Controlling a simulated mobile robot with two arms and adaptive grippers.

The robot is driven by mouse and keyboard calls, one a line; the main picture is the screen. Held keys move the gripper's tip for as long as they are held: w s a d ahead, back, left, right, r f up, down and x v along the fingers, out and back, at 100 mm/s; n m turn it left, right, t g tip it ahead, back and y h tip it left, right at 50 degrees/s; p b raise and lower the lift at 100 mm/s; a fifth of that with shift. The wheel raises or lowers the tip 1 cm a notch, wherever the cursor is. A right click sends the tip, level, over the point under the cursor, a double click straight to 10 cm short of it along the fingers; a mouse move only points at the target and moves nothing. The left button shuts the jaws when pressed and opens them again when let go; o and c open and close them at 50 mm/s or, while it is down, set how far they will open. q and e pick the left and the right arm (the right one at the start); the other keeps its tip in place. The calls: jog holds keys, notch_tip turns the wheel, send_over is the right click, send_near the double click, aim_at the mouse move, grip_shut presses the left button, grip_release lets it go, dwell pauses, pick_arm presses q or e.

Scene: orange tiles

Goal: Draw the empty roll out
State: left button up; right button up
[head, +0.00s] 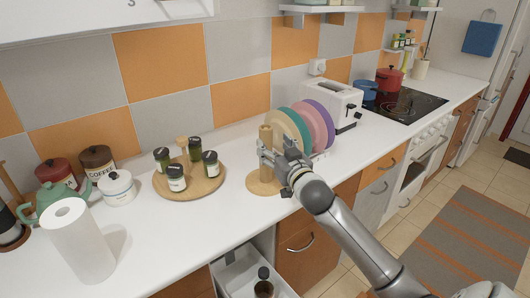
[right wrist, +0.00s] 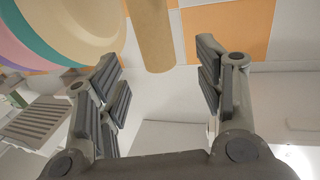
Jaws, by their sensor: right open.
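The empty roll (head: 265,138) is a bare brown tube standing upright over a round wooden base (head: 255,187) on the counter. My right gripper (head: 276,160) is at the roll's right side, open. In the right wrist view the roll (right wrist: 152,30) is between the two spread fingers of the right gripper (right wrist: 158,55), with a gap on each side and nothing gripped. The gripper hides part of the roll in the head view. My left gripper is not in view.
Coloured plates (head: 314,125) stand close behind the roll. A toaster (head: 335,100) is to their right. A wooden tray (head: 205,185) with several jars is to the left. A full white paper roll (head: 82,245) stands front left. An open drawer (head: 245,275) is below the counter.

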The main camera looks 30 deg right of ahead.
aim_at(268, 136)
jog(key=shift+w+d, duration=0.15)
jog(key=shift+w, duration=0.9)
jog(key=shift+w+f, duration=0.1)
jog(key=shift+w, duration=0.15)
jog(key=shift+w+d+r+p, duration=0.25)
jog(key=shift+w+p, duration=0.15)
jog(key=shift+w, duration=0.15)
jog(key=shift+w+d+r+p, duration=0.2)
jog(key=shift+w+p, duration=0.15)
jog(key=shift+w, duration=0.15)
jog(key=shift+w+d+f, duration=0.15)
jog(key=shift+w+d, duration=0.05)
jog(key=shift+w, duration=0.8)
jog(key=shift+w+d+f+p, duration=0.1)
jog(key=shift+w+p, duration=0.2)
jog(key=shift+w, duration=0.15)
jog(key=c, duration=0.8)
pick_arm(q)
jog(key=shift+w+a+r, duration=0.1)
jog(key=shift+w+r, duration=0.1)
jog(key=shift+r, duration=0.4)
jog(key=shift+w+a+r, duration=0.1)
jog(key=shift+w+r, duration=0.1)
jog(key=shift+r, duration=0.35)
